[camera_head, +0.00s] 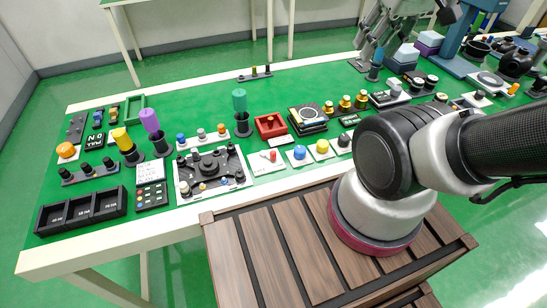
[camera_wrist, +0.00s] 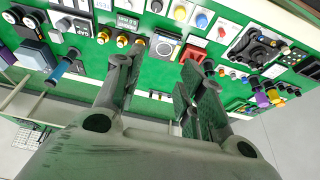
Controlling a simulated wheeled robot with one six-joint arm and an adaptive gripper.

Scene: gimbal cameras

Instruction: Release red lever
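The red lever (camera_head: 272,155) is a small red-tipped piece on a white plate near the front edge of the green table in the head view, left of a blue button. It also shows small near the top of the wrist view (camera_wrist: 222,31); its exact position is too small to tell. My gripper (camera_wrist: 158,72) is open and empty, with its two dark fingers wide apart over the table. It is well away from the lever. In the head view my gripper (camera_head: 385,28) is at the top right, towards the table's back edge, partly cut off.
A blue button (camera_head: 299,153) and a yellow button (camera_head: 322,146) stand beside the lever. A red open box (camera_head: 270,126) and a green-topped cylinder (camera_head: 240,102) are behind it. A white board with dark parts (camera_head: 212,172) lies left. A wooden slatted surface (camera_head: 270,250) is in front.

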